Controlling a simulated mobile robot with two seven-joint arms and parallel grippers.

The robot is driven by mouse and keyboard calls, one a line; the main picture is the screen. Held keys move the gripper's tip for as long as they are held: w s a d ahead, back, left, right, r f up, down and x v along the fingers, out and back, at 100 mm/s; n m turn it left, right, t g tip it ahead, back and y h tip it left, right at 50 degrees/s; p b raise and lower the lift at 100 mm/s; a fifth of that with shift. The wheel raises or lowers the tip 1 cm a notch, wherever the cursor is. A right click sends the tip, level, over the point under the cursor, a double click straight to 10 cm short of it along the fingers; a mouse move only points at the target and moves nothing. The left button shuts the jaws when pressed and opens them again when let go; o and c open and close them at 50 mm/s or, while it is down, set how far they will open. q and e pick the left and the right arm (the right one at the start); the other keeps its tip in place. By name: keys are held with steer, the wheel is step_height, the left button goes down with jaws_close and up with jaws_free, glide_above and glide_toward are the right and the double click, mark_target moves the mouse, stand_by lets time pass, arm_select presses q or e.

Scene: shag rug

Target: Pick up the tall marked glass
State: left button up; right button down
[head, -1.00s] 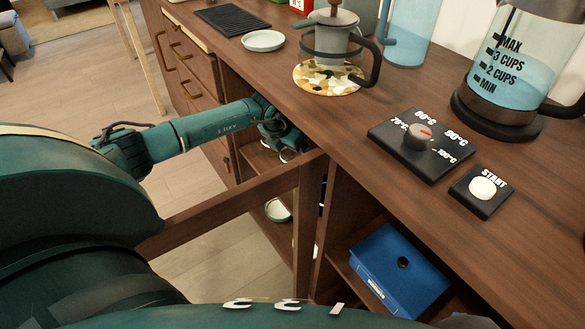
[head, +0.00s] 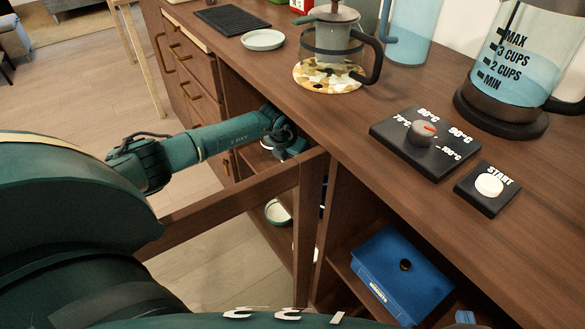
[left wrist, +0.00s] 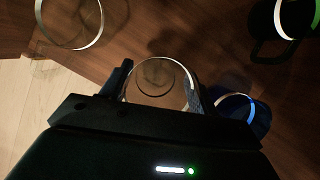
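My left arm reaches into an open compartment below the counter in the head view. Its gripper is mostly hidden there behind the cabinet edge. In the left wrist view, a clear round-rimmed glass (left wrist: 160,84), seen from above, sits between the two fingers of my left gripper (left wrist: 160,78). The fingers stand apart on either side of it; I cannot tell whether they touch it. No marks can be made out on this glass, so I cannot confirm that it is the tall marked one. My right gripper's fingers cannot be made out in the head view.
Other rims show in the left wrist view: a clear one (left wrist: 72,22) upper left and a blue-edged one (left wrist: 234,104) close on the right. A wooden frame edge (head: 235,190) crosses in front of my left arm. A blue box (head: 400,275) sits in the near compartment.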

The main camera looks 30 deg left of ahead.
arm_select(q)
steer(key=c, duration=0.6)
